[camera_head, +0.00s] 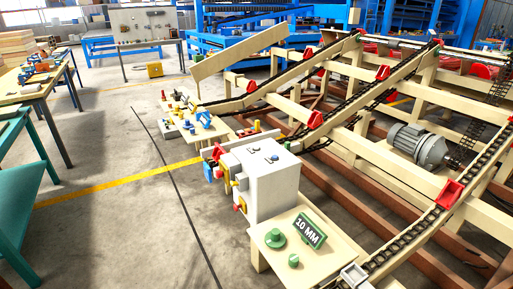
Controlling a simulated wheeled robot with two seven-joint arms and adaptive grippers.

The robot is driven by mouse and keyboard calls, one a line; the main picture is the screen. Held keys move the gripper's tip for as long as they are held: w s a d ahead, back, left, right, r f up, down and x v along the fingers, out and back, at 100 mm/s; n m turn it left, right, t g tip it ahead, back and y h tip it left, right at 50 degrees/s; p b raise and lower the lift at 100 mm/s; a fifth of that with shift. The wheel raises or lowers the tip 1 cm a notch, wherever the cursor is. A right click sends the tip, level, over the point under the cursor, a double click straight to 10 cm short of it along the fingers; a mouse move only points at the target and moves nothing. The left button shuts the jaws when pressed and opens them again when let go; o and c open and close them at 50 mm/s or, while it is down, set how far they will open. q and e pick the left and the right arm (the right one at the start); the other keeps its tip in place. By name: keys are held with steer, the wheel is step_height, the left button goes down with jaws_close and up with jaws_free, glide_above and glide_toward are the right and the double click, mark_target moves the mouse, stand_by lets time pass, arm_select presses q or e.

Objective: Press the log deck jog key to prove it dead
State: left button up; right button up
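The log deck (345,150) is a cream steel frame with black chains and red dogs, filling the right half of the head view. A white control box (276,190) stands at its near left end. Small dark and blue controls (271,155) sit on the box's top, and red and yellow parts show on its left side. I cannot tell which control is the jog key; any labels are too small to read. Neither of my grippers is in view.
A cream stand (318,262) in front of the box bears a green "10 MM" sign (309,231) and green round pieces (275,238). A small shelf with coloured items (203,121) lies behind the box. A grey motor (417,146) sits in the deck. Floor left of the box is clear.

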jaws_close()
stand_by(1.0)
arm_select(q)
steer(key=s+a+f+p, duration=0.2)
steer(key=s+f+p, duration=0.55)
steer(key=p, duration=0.65)
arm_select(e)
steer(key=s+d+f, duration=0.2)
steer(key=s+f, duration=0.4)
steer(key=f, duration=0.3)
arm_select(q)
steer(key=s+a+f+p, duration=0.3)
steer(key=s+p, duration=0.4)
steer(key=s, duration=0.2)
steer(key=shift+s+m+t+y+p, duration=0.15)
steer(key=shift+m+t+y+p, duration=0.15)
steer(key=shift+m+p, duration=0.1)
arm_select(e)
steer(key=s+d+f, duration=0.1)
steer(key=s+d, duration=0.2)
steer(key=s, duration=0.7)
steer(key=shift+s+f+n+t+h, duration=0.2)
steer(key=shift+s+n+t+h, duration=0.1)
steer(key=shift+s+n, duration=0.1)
